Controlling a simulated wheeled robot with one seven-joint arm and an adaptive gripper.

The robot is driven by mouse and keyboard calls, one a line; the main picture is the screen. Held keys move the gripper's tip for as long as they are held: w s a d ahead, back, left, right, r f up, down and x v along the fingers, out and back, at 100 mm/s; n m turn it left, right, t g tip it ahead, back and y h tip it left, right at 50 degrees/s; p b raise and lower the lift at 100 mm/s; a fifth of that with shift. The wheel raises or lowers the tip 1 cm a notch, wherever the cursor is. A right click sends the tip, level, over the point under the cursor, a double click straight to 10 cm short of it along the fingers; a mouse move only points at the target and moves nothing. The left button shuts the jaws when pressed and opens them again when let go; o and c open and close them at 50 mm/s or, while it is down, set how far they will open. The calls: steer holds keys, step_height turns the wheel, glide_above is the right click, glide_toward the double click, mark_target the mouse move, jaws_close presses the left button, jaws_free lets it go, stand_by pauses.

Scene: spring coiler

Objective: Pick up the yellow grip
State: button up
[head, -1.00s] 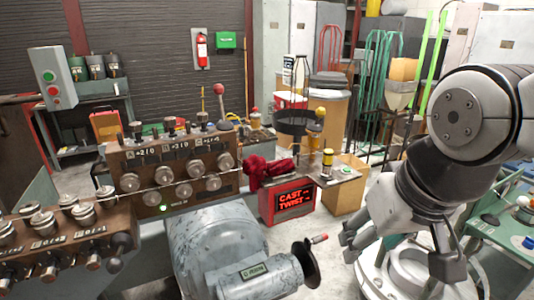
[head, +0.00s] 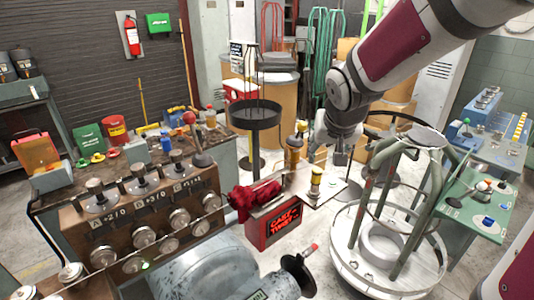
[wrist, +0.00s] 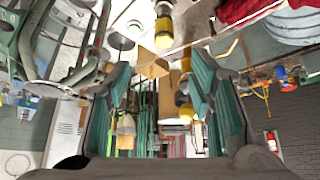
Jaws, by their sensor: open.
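The yellow grip (head: 316,178) is a short upright cylinder with dark bands. It stands on a light metal plate (head: 322,192) near the middle of the head view. In the wrist view, which appears upside down, the yellow grip (wrist: 163,38) hangs at the top centre, just beyond the fingertips. My gripper (head: 335,150) is above and behind the grip in the head view, apart from it. In the wrist view my gripper (wrist: 158,68) has its two teal-padded fingers spread wide, with nothing held between them.
An amber post (head: 293,152) stands close behind the plate. A red cloth-like bundle (head: 255,199) and a red lit sign box (head: 275,226) are to the left. A white round stand with a green tubular frame (head: 348,220) is to the right. A control panel (head: 140,225) fills the left.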

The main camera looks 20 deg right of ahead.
mark_target(318, 171)
steer(key=b+x, duration=0.1)
steer(key=x, duration=0.7)
steer(key=shift+b, duration=0.3)
steer(key=shift+a+x, duration=0.2)
steer(key=shift+x, duration=1.1)
steer(key=shift+a+x, duration=0.2)
steer(key=shift+x, duration=1.1)
steer(key=shift+f, duration=0.15)
jaws_close()
